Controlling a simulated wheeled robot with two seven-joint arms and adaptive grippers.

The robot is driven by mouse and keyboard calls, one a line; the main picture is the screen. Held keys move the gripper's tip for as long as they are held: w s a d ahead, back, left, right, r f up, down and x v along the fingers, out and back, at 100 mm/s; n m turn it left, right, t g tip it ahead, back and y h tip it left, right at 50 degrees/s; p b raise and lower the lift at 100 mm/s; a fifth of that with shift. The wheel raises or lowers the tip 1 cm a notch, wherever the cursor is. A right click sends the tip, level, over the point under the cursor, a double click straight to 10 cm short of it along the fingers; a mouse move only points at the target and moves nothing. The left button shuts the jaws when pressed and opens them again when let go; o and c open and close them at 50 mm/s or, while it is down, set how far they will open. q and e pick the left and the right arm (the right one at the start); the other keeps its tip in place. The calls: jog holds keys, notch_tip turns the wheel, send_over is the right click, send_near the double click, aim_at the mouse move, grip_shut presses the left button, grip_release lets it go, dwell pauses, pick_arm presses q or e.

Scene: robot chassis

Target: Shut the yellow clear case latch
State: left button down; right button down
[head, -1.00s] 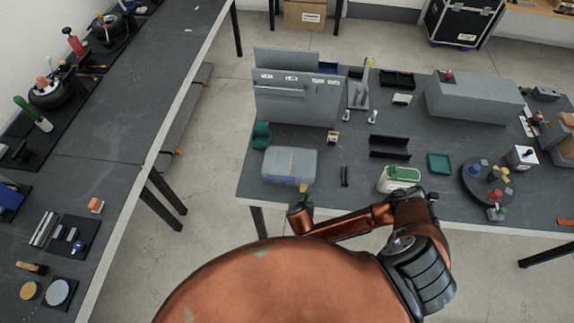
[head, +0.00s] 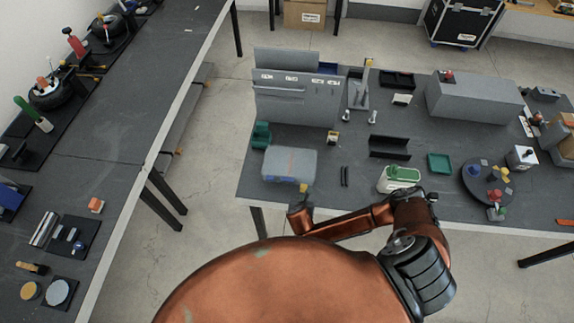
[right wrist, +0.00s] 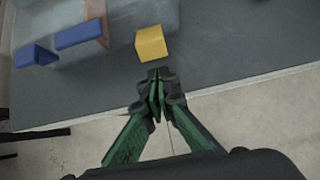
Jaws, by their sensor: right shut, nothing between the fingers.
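The clear case (head: 289,164) lies on the dark table near its front edge. In the right wrist view the clear case (right wrist: 110,22) shows at the top, with blue latches (right wrist: 80,36) along its near side and the yellow latch (right wrist: 150,43) at its right end. The yellow latch also shows in the head view (head: 304,187) as a small spot. Whether the latch is fully closed I cannot tell. My right gripper (right wrist: 156,76) is shut and empty, its tips just below the yellow latch in the picture, with a small gap. My left gripper is not in view.
A grey panel rack (head: 296,100) stands behind the case. Two thin black bars (head: 344,176) and a green-topped white box (head: 399,178) lie to the right. The table's front edge (right wrist: 250,82) runs close under my gripper.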

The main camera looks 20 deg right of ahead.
aim_at(304, 189)
jog(key=shift+w+d+r+p, duration=0.5)
jog(key=shift+w+r, duration=0.05)
jog(key=shift+w, duration=0.25)
jog(key=shift+w+d+r+p, duration=0.5)
jog(key=shift+w+r, duration=0.05)
jog(key=shift+w, duration=0.25)
jog(key=shift+f, duration=0.1)
jog(key=s+a+r+p, duration=0.3)
jog(key=s+p, duration=0.2)
jog(key=p, duration=0.1)
jog(key=shift+s, duration=0.15)
jog(key=shift+a, duration=0.15)
